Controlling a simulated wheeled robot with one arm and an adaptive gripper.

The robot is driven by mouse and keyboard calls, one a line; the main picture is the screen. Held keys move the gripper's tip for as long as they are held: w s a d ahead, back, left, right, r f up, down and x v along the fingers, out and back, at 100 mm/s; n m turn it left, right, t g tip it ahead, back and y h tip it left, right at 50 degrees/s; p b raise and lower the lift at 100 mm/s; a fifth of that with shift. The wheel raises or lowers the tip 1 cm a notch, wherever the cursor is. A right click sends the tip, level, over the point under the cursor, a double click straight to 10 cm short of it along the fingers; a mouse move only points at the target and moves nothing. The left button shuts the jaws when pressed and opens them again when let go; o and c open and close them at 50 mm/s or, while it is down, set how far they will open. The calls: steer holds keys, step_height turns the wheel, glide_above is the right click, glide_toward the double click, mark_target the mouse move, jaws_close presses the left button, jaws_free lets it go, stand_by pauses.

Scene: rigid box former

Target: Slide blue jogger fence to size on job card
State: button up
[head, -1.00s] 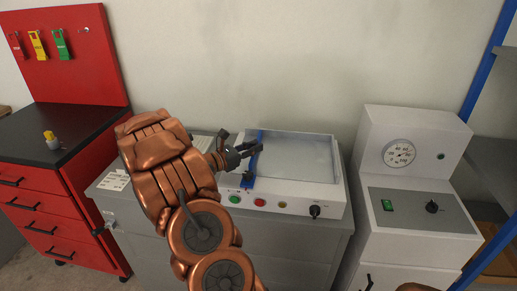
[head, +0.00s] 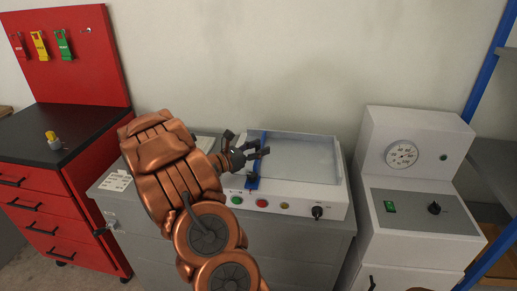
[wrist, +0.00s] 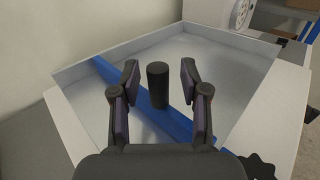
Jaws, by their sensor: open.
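The blue jogger fence (head: 253,182) lies across the left part of the white jogger tray (head: 338,165). In the wrist view the fence (wrist: 184,128) runs diagonally under my fingers, with a black upright knob (wrist: 157,84) on it. My gripper (head: 260,151) is over the fence; in the wrist view the gripper (wrist: 160,80) is open, with one finger on each side of the knob and gaps showing on both sides. A card with print (head: 117,181) lies on the grey bench at the left; it is too small to read.
The jogger's front panel has green (head: 237,200), red (head: 261,203) and yellow buttons and a black knob (head: 317,212). A white machine with a dial (head: 402,154) stands at the right. A red cabinet (head: 60,190) stands at the left. The tray floor right of the fence is bare.

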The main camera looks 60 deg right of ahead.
steer(key=shift+a, duration=0.1)
steer(key=v, duration=1.2)
stand_by(0.4)
steer(key=s+a+r+m+t+y+p, duration=0.1)
steer(key=s+a+m+y, duration=0.3)
steer(key=a, duration=1)
steer(key=s+a+r+m+t+y+p, duration=0.1)
steer(key=s+a+m+t+y, duration=0.2)
steer(key=a, duration=1.1)
steer(key=s+a+r+m+t+y+p, duration=0.1)
steer(key=s+a+m+y, duration=0.4)
steer(key=a, duration=0.9)
steer(key=s+r+t+y, duration=0.1)
steer(key=s+t+y, duration=0.1)
steer(key=s+y, duration=0.1)
steer(key=shift+a+y+p, duration=0.3)
steer(key=shift+a+p, duration=0.1)
steer(key=shift+d+r, duration=0.1)
